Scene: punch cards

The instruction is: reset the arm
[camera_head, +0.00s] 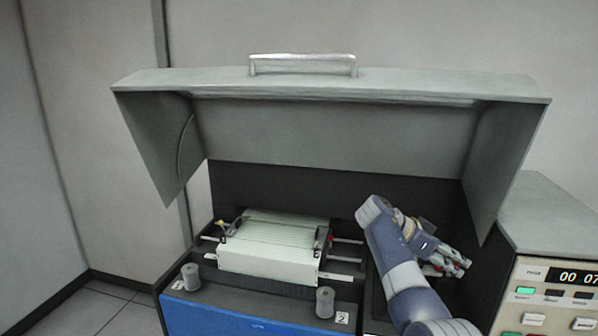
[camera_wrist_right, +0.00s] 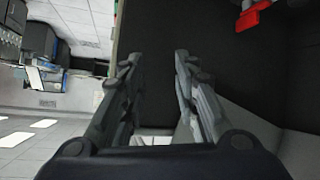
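My right arm reaches into the opened machine from the lower right in the head view. Its gripper (camera_head: 455,262) is over the right part of the machine's bay, to the right of the card stack. In the right wrist view the two fingers of the right gripper (camera_wrist_right: 160,75) stand apart with nothing between them. A dark panel fills the space past the fingertips. My left gripper is not in view.
The grey hood (camera_head: 330,130) with a metal handle (camera_head: 303,65) is raised over the bay. A white card stack (camera_head: 268,262) lies on rails at the left. Two grey knobs (camera_head: 191,277) (camera_head: 325,302) stand in front. A control panel (camera_head: 553,300) is at the right.

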